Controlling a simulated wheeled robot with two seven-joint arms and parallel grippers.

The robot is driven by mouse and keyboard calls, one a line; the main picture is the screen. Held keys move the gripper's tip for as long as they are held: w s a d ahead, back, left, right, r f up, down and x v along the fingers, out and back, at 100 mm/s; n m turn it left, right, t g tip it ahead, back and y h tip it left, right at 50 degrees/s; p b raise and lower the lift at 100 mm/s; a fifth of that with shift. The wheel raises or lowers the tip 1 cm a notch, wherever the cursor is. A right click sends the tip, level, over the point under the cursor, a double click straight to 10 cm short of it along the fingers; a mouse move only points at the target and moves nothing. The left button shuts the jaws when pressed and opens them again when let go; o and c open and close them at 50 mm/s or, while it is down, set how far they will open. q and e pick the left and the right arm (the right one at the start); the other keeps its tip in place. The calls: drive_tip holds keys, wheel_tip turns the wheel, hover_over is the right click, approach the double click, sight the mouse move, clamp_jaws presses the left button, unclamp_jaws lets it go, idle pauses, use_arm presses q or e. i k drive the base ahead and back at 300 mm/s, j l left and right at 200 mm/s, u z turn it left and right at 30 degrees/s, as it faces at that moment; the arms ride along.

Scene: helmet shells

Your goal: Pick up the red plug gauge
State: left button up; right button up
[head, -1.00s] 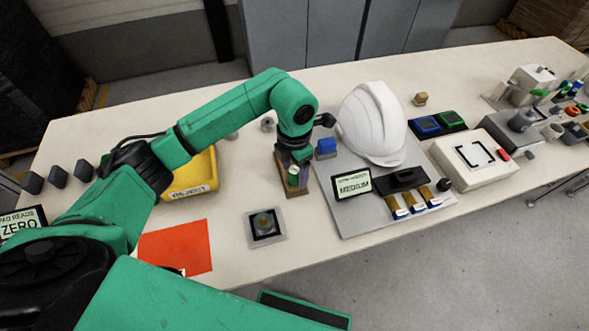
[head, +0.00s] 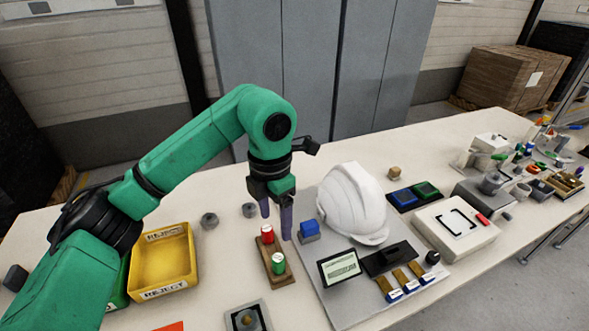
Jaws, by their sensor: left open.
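The red plug gauge (head: 267,234) has a red body and pale top. It stands upright at the far end of a small wooden stand (head: 286,279). A green plug gauge (head: 278,264) stands at the near end of the same stand. My left gripper (head: 276,225) points down with its two dark fingers apart and nothing between them. It shows just above and behind the red gauge in the head view; its exact height and depth are hard to tell. My right gripper is not in view.
A yellow reject bin (head: 163,270) stands left of the stand. Two grey pieces (head: 249,210) lie behind it. A square fixture (head: 247,318) sits in front.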

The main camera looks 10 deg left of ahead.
sight(267, 231)
drive_tip(key=k+l, duration=0.2)
drive_tip(key=k, duration=0.3)
drive_tip(key=k+l, duration=0.15)
drive_tip(key=k, duration=0.3)
drive_tip(key=k+l, duration=0.2)
drive_tip(key=k, duration=0.3)
